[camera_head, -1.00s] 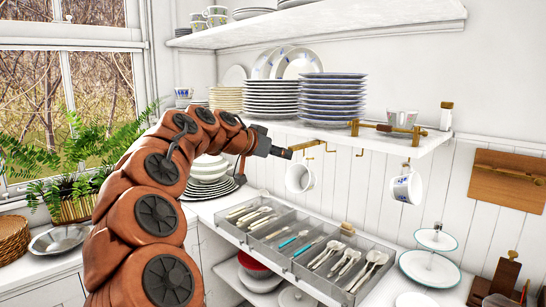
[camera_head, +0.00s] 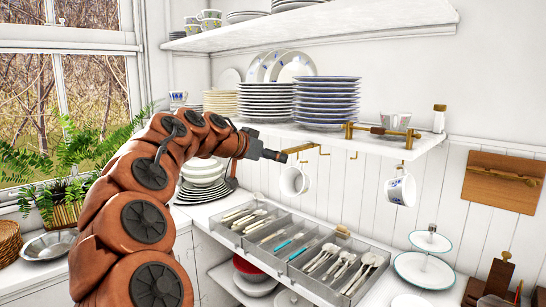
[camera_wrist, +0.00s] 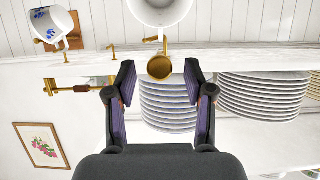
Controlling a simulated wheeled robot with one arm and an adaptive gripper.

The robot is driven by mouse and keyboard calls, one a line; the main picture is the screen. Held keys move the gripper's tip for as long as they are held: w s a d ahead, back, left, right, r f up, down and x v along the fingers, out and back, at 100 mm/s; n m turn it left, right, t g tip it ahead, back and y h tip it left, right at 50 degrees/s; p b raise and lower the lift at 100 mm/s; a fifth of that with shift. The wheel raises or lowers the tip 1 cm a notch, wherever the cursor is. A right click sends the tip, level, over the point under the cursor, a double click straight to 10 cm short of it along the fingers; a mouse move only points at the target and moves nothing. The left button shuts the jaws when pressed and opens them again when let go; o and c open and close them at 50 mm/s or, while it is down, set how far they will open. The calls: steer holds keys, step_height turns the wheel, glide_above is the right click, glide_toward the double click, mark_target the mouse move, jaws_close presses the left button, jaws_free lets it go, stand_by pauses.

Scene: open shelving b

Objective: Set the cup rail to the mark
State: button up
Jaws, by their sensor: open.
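The cup rail (camera_head: 306,149) is a thin brass piece with hooks under the front edge of the lower shelf. In the wrist view its round brass end knob (camera_wrist: 159,67) lies between my fingertips. My gripper (camera_head: 285,157) is open at the rail's left end; in the wrist view its two fingers (camera_wrist: 159,78) stand apart on either side of the knob, with gaps. A white cup (camera_head: 294,181) hangs close to the gripper. A blue-patterned white cup (camera_head: 401,188) hangs further right; it also shows in the wrist view (camera_wrist: 53,25). I cannot make out the mark.
Plate stacks (camera_head: 327,100) stand on the lower shelf (camera_head: 375,142) just above the rail. A brass bar (camera_head: 381,131) sits on the shelf's front edge. A cutlery tray (camera_head: 335,290) lies on the counter below. A tiered stand (camera_head: 427,270) stands at right.

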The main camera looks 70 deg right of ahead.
steer(key=v, duration=1.1)
steer(key=shift+w+a, duration=0.15)
steer(key=shift+a, duration=0.1)
steer(key=shift+a, duration=0.1)
steer(key=w+a+f+n+t+y+p, duration=0.15)
steer(key=a+f+n+t+y, duration=0.35)
steer(key=a+f, duration=0.75)
steer(key=w+a+f+n+t+y, duration=0.1)
steer(key=w+a+f+n+y, duration=0.2)
steer(key=a+f+n, duration=0.9)
steer(key=s+a+f+n+g+y, duration=0.1)
steer(key=s+a+f+n+y, duration=0.1)
steer(key=a, duration=0.9)
steer(key=s+a+f+n+g+y+p, duration=0.1)
steer(key=s+a+f+n+y, duration=0.1)
steer(key=s+a+f+n, duration=0.2)
steer(key=s+a+f, duration=0.3)
steer(key=s+a, duration=0.1)
steer(key=a, duration=0.3)
steer(key=shift+s+a, duration=0.2)
steer(key=shift+a, duration=0.15)
